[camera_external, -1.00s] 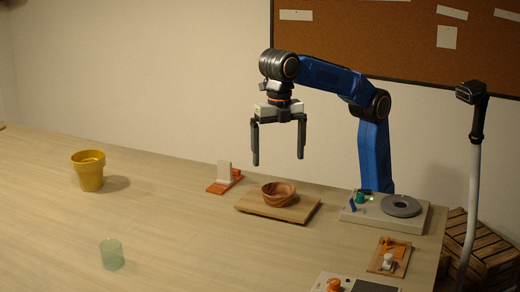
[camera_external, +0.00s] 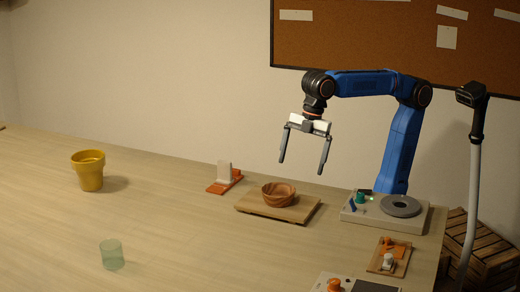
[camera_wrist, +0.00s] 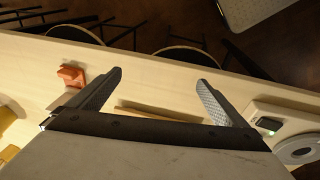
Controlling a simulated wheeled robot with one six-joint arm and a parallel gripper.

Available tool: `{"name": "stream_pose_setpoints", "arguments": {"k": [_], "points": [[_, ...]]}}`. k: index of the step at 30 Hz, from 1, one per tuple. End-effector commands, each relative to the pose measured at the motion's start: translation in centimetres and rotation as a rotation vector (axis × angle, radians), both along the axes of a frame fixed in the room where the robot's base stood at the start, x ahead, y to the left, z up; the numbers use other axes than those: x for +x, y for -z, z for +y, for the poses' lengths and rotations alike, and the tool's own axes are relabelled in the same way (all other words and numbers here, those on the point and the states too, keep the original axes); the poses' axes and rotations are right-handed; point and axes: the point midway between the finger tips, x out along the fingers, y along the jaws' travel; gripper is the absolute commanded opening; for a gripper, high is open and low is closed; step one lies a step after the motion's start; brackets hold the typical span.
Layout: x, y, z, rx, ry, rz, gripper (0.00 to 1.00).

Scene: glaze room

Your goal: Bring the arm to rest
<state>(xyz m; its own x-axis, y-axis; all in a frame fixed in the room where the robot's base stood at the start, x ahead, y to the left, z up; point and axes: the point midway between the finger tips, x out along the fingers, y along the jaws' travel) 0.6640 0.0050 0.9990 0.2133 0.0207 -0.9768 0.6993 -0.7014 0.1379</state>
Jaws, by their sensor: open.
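My gripper (camera_external: 301,167) is open and empty. It hangs in the air above and a little right of the wooden bowl (camera_external: 278,194), tilted slightly, with its fingers pointing down. The bowl rests on a wooden board (camera_external: 250,208). In the wrist view my gripper (camera_wrist: 160,82) shows its two fingers spread with nothing between them.
A yellow pot (camera_external: 89,171) and a green glass (camera_external: 112,255) stand on the left of the table.

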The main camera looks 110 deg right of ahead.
Motion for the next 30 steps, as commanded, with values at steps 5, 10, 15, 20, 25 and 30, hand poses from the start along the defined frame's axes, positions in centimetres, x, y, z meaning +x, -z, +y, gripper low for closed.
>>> {"name": "stream_pose_setpoints", "arguments": {"k": [5, 10, 15, 20, 25, 30], "points": [[-4.0, 4.1, -2.4, 0.034, 0.16, -0.042, 0.97], [-7.8, 8.7, -4.4, 0.075, 0.321, -0.084, 0.97], [-12.0, 14.5, -6.0, 0.131, 0.5, -0.126, 0.97], [-15.2, 19.7, -6.9, 0.183, 0.647, -0.157, 0.97], [-17.1, 23.0, -7.4, 0.217, 0.737, -0.175, 0.97], [-17.4, 23.7, -7.5, 0.226, 0.757, -0.181, 0.97]]}}
